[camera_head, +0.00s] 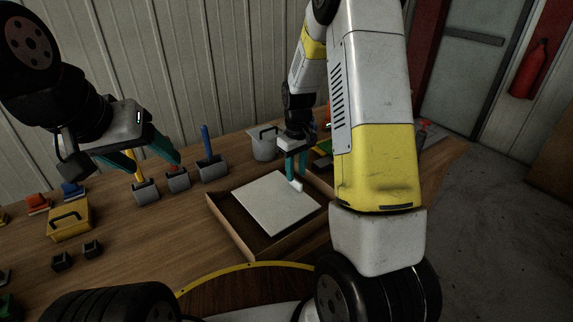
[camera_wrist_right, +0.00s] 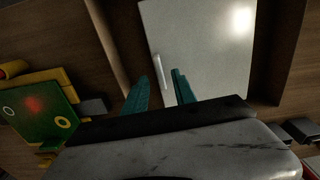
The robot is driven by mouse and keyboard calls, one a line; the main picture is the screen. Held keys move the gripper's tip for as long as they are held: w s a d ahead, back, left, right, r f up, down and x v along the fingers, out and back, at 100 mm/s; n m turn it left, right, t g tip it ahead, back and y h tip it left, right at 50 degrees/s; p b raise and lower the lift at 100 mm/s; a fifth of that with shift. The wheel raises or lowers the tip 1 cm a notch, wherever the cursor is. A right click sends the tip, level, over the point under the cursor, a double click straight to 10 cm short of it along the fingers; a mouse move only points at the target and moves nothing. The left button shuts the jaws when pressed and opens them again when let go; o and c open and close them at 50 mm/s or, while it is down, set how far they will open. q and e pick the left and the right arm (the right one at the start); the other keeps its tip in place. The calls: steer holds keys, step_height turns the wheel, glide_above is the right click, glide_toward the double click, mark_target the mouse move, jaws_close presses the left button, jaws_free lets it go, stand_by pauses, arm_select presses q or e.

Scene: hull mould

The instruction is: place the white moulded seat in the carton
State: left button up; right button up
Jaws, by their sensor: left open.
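The white moulded seat (camera_head: 272,204) shows as a flat pale square panel with a small raised white grip at its far right edge. It lies within the outline of the shallow brown carton (camera_head: 228,230); I cannot tell whether it rests fully on the floor. My right gripper (camera_head: 296,178) is at the raised grip. In the right wrist view, its teal fingers (camera_wrist_right: 160,76) stand apart with the white grip between them and gaps showing, over the panel (camera_wrist_right: 205,50). My left gripper (camera_head: 150,160) is open and empty above the table's left part, away from the carton.
A grey bucket (camera_head: 264,145) stands behind the carton. Grey holders with coloured handles (camera_head: 211,168) stand left of it. A yellow box (camera_head: 69,222) and small black blocks (camera_head: 62,261) are at the left. A green item (camera_wrist_right: 42,112) lies beside the carton. Bare wood (camera_head: 170,235) lies between.

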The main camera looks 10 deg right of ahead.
step_height(320, 180, up, 9)
steer(key=s+a+r+m+t+y, duration=0.1)
steer(key=s+r+m+t+y, duration=0.15)
steer(key=s+r, duration=1)
steer(key=s+a+r+m+t, duration=0.2)
steer(key=s+r+t, duration=0.1)
steer(key=s, duration=0.7)
steer(key=shift+s+r+t, duration=0.2)
steer(key=shift+s+t, duration=0.15)
steer(key=shift+s, duration=0.05)
